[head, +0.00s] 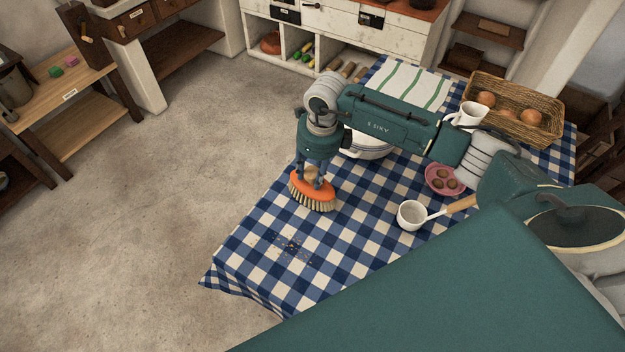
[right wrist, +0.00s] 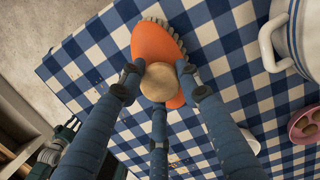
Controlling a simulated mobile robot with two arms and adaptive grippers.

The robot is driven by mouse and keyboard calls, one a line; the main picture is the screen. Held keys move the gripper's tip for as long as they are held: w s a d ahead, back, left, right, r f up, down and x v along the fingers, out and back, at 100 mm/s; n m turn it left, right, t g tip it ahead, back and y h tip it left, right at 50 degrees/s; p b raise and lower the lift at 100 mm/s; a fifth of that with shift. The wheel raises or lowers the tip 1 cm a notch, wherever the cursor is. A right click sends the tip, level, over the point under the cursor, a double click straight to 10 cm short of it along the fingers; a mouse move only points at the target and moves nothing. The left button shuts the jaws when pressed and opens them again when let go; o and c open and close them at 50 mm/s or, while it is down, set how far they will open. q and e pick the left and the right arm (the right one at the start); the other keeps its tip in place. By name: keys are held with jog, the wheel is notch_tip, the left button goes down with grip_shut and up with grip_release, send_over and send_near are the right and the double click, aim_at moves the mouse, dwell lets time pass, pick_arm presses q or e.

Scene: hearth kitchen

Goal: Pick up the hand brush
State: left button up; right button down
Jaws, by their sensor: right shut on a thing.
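The hand brush is orange with pale bristles and a round wooden knob; it shows at the table's left edge in the head view (head: 312,190). In the right wrist view its orange body (right wrist: 152,42) lies below the knob (right wrist: 160,82). My right gripper (head: 317,177) points down over the brush. Its fingers (right wrist: 158,85) are shut on the knob. The bristles point down to the checked cloth; I cannot tell whether they touch it.
The table has a blue-and-white checked cloth (head: 350,235) with crumbs (head: 290,247) near its front.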

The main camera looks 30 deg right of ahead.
notch_tip(320, 180, up, 17)
jog(key=b, duration=0.3)
jog(key=shift+b, duration=0.35)
